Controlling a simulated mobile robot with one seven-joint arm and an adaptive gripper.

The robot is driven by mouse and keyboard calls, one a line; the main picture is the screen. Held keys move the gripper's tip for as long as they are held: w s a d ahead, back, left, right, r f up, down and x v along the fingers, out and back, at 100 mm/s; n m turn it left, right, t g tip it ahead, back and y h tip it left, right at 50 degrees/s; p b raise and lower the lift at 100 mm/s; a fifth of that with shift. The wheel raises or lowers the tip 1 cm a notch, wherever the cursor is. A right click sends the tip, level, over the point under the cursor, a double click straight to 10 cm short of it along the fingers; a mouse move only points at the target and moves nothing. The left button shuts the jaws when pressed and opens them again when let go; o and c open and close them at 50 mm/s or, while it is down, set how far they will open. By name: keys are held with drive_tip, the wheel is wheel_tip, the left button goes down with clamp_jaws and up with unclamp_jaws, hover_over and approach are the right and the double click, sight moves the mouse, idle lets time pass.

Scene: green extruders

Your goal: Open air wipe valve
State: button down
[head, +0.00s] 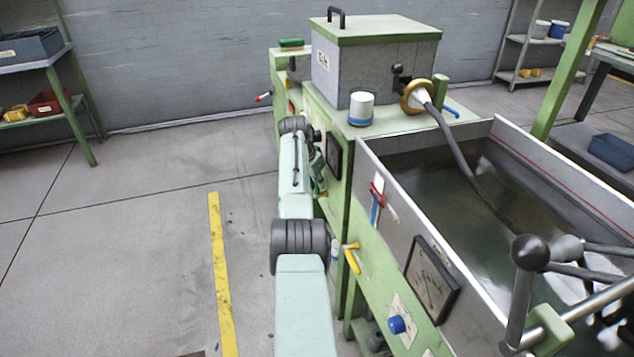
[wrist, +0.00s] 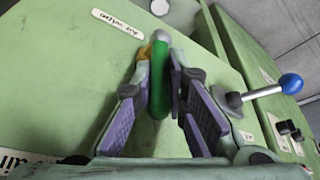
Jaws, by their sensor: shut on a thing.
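The valve has a green handle (wrist: 158,92) with a brass-coloured body behind it, on the green machine panel (wrist: 60,75). My gripper (wrist: 165,80) has its purple-padded fingers on both sides of the green handle and is shut on it. The fingers hide part of the handle and valve body. A white label (wrist: 117,23) is fixed to the panel near the valve; its text is hard to read. In the head view my gripper (head: 318,172) is at the machine's left side, partly hidden by my arm.
A blue-knobbed lever (wrist: 290,84) stands out to the right of the fingers. The floor left of the machine is clear around the yellow line (head: 220,270).

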drive_tip(key=c, duration=1.9)
unclamp_jaws()
drive_tip(key=v, duration=1.2)
